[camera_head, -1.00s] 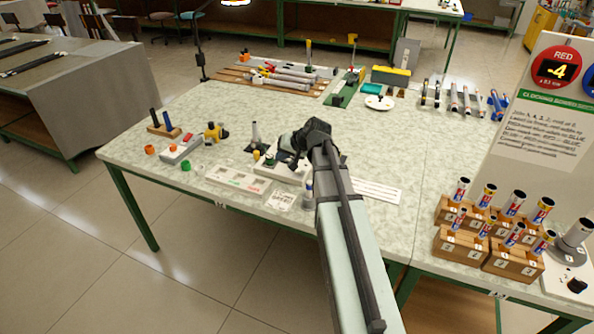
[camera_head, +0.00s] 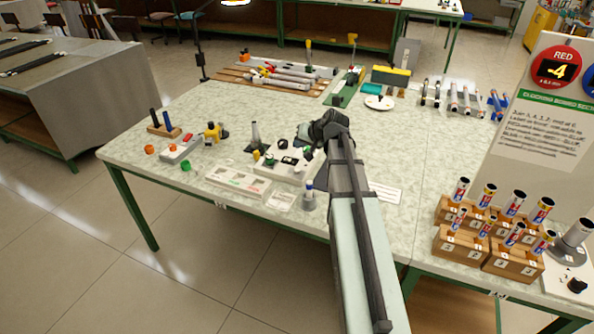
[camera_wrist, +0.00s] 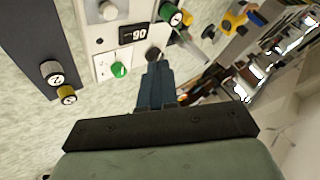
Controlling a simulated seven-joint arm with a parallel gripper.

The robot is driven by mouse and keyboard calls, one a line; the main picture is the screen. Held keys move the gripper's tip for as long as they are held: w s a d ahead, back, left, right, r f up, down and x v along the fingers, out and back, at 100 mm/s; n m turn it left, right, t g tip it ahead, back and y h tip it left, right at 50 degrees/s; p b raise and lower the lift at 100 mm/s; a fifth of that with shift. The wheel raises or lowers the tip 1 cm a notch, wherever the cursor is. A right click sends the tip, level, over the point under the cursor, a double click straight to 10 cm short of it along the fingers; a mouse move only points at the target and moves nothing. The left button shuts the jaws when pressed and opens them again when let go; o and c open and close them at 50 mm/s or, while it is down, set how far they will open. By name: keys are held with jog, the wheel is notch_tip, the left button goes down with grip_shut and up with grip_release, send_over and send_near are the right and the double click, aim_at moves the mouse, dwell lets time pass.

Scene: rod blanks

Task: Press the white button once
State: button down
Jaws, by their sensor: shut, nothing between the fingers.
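A pale panel (camera_head: 268,173) lies on the table, with a small dark display, dark knobs and green parts. In the wrist view the panel (camera_wrist: 100,42) carries a pale grey-white round button or knob (camera_wrist: 107,11) at the top edge, a lit display (camera_wrist: 133,33), a green round part (camera_wrist: 119,70) and a black knob (camera_wrist: 152,53). The pale round one is the likeliest white button. My gripper (camera_wrist: 154,68) is shut and empty, its tips close to the black knob; contact cannot be told. In the head view my gripper (camera_head: 306,138) is over the panel's far right side.
Wooden blocks with batteries (camera_head: 460,243) stand at the right.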

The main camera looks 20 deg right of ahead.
aim_at(299, 171)
jog(key=shift+f, duration=3.95)
jog(key=shift+s+f, duration=0.1)
jog(key=shift+f, duration=1.05)
jog(key=shift+r, duration=0.1)
jog(key=shift+d+r, duration=0.1)
jog(key=shift+r, duration=0.8)
jog(key=shift+r, duration=0.1)
jog(key=shift+r, duration=2.5)
